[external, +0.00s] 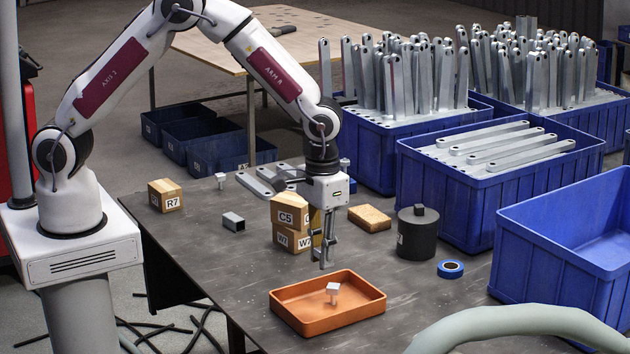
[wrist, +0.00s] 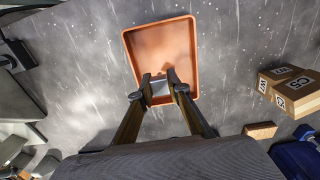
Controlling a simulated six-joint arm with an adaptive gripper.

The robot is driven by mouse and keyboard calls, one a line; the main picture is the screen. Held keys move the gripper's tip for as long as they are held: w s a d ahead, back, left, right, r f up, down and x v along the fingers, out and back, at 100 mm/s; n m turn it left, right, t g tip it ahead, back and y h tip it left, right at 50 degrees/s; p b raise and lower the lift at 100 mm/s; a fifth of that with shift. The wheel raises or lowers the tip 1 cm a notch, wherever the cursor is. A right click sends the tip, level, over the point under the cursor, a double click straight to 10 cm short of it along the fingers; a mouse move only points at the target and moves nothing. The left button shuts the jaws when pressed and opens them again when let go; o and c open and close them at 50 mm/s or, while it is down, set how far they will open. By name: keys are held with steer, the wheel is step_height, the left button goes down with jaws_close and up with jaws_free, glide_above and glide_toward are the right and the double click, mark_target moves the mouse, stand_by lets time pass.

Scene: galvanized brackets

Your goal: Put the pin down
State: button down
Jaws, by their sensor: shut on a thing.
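The pin (external: 333,289) is a small pale metal piece with a square head and a short stem. In the external view it shows head up, just below my fingertips, against the floor of the orange tray (external: 292,315). I cannot tell whether its stem touches the tray. My gripper (external: 326,263) points down over the tray and is shut on the pin. In the wrist view my fingertips (wrist: 158,82) flank the pin's square head (wrist: 160,88), near the close end of the tray (wrist: 193,55); the stem is hidden.
Cardboard boxes (external: 284,216) stand close behind my gripper. A dark cylinder (external: 417,238), a brown block (external: 370,218) and blue tape (external: 450,268) lie to the right. Another pin (external: 220,180) stands at the back left. Blue crates (external: 480,215) line the right side. The table left of the tray is clear.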

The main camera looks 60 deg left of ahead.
stand_by(0.3)
glide_above(322, 313)
steer(key=shift+f, duration=3.1)
steer(key=shift+f, duration=0.1)
steer(key=shift+f, duration=1.75)
steer(key=shift+f, duration=0.15)
steer(key=c, duration=1.9)
jaws_free()
